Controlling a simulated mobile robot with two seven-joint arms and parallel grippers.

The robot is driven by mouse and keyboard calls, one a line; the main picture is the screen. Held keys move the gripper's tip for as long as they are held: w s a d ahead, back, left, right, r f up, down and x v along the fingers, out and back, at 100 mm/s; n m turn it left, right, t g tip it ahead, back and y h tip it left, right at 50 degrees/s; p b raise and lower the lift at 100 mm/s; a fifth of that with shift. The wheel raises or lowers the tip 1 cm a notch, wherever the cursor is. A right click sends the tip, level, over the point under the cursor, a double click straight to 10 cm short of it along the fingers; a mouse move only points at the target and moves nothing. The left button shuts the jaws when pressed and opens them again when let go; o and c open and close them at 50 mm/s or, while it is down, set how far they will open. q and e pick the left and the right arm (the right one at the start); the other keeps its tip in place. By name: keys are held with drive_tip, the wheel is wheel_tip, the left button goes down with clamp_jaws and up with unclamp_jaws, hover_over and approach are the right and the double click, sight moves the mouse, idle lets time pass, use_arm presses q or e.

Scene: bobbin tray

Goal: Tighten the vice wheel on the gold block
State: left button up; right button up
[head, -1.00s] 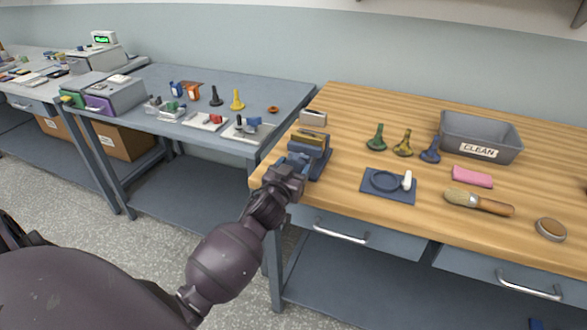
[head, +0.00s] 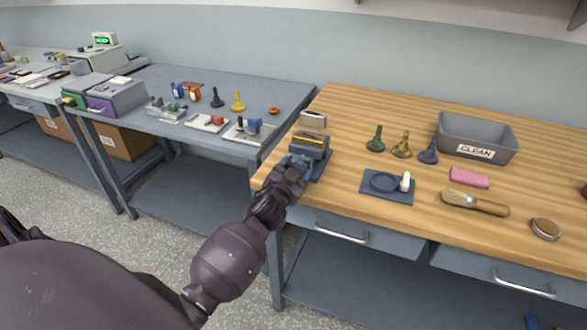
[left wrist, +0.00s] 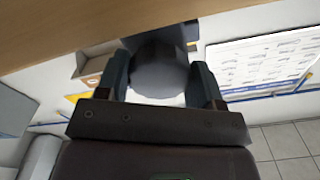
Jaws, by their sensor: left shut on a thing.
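The blue-grey vice (head: 320,164) stands at the left front corner of the wooden bench, with the gold block (head: 312,137) between its jaws. My left gripper (head: 297,163) is at the near side of the vice, shut on the vice wheel, which the fingers mostly hide in the head view. In the left wrist view the wheel (left wrist: 160,72) is a dark rounded grey shape between the two fingers (left wrist: 161,92). I cannot tell how firmly the jaws press on the block. My right gripper is out of view.
A blue fixture plate (head: 374,194) with a ring and a white peg lies to the right. Green, yellow and blue funnel-like pieces (head: 401,146) stand behind it. A grey CLEAN bin (head: 505,148), pink cloth (head: 468,177) and brush (head: 475,203) are farther right.

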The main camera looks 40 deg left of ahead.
use_arm(q)
drive_tip(key=shift+m, duration=0.6)
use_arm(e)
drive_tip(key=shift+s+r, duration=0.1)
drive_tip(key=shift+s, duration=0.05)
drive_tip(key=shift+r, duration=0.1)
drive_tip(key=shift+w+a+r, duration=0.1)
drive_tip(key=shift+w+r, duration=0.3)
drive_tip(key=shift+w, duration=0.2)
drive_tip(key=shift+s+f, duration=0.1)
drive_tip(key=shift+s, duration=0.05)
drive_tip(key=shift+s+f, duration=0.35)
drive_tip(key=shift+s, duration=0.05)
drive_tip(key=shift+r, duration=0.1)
